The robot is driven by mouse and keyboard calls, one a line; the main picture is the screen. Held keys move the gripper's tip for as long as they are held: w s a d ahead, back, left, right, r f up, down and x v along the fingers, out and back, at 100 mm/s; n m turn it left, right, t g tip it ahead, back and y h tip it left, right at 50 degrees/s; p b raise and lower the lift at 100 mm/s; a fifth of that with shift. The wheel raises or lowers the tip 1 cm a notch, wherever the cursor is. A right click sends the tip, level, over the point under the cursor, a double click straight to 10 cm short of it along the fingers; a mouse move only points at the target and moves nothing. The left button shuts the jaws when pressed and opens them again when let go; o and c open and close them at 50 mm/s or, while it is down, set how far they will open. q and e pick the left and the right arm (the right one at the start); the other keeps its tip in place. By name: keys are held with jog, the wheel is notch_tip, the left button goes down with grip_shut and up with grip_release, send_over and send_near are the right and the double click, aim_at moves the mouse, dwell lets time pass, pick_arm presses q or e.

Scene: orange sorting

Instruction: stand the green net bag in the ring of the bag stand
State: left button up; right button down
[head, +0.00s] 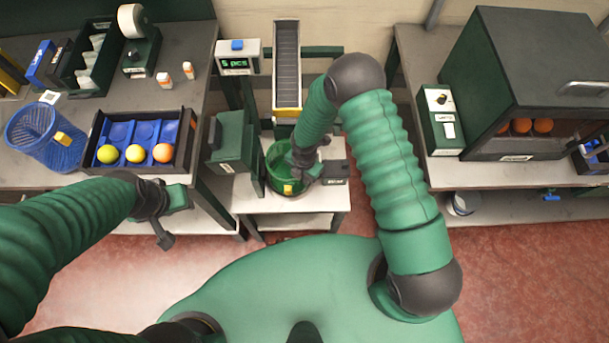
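The green net bag (277,159) is upright on the small white table in the middle, below the chute, with a yellow tag on its front. My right gripper (299,172) is at the bag's right rim and overlaps it. Its fingers are too small and dark to tell whether they are shut on the rim. The bag stand appears to be the dark green unit (231,141) beside the bag. Its ring does not show clearly, so I cannot tell whether the bag sits in it. My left gripper (172,220) is away from the bag, in front of the left table; its finger opening is unclear.
A chute (287,65) with a counter display (238,57) stands behind the bag. On the left table are a blue net bag (42,137) and a blue-lined tray (99,131) with three fruits. A dark green cabinet (530,60) holding oranges stands on the right.

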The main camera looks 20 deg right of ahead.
jog(key=c, duration=1.5)
grip_release()
jog(key=shift+d, duration=0.15)
jog(key=shift+c, duration=0.2)
jog(key=shift+r+p, duration=0.3)
jog(key=shift+p, duration=0.1)
notch_tip(320, 180, up, 8)
jog(key=p, duration=0.7)
jog(key=shift+r, duration=0.25)
jog(key=shift+f, duration=0.1)
